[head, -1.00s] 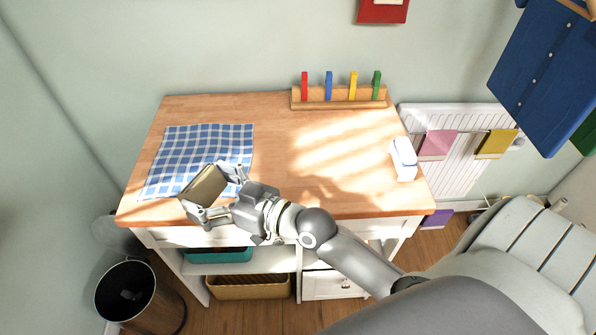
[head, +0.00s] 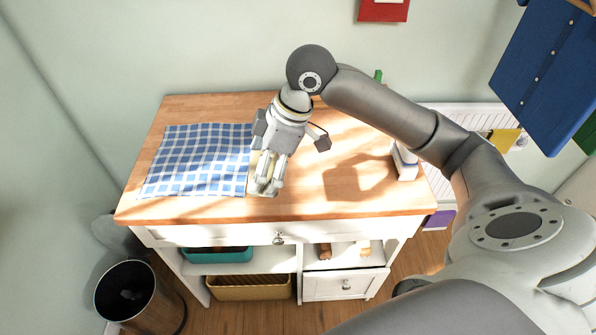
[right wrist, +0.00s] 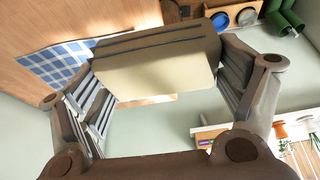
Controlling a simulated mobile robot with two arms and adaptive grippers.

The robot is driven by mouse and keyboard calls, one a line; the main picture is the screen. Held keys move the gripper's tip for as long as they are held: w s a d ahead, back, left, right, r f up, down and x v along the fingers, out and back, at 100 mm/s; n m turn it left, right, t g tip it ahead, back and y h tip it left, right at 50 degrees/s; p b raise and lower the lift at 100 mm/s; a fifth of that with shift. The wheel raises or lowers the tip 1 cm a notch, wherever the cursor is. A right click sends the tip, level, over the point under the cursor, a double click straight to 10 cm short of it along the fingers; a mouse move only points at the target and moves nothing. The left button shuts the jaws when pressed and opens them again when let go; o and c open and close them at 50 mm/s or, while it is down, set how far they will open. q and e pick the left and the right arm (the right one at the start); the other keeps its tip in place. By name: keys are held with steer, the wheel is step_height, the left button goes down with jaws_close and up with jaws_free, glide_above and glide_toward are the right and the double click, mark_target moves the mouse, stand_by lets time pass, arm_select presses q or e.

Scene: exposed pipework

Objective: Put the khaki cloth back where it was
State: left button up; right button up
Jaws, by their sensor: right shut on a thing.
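My right gripper (head: 265,184) is over the wooden table, beside the right edge of the blue checked cloth (head: 195,160). It is shut on the khaki cloth, a folded bundle that fills the space between the fingers in the right wrist view (right wrist: 155,75). In the head view the fingers mostly hide the khaki cloth. I cannot tell whether the bundle touches the tabletop. My left gripper is not in view.
The wooden tabletop (head: 300,200) is bare in front and to the right. A white item (head: 404,162) stands at its right edge. My arm hides most of the rack behind. A mustard cloth (head: 503,141) hangs on the radiator; a bin (head: 128,295) stands at front left.

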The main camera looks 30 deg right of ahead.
steer(key=w+d+f+p, duration=0.2)
steer(key=w+d+f, duration=0.2)
steer(key=d, duration=0.5)
glide_above(292, 174)
steer(key=f, duration=0.3)
steer(key=s+f, duration=0.1)
steer(key=f, duration=0.1)
steer(key=shift+d+p, duration=0.3)
steer(key=shift+p, duration=0.05)
steer(key=shift+w+d+f, duration=0.15)
steer(key=shift+d+f, duration=0.2)
steer(key=shift+f, duration=0.05)
step_height(292, 174, down, 2)
steer(key=shift+f+p, duration=0.1)
steer(key=shift+p, duration=0.7)
steer(key=shift+f, duration=0.45)
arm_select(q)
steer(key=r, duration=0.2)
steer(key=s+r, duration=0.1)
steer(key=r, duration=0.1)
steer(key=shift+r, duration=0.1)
arm_select(e)
steer(key=o, duration=0.7)
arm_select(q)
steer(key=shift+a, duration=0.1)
arm_select(e)
steer(key=shift+r, duration=0.15)
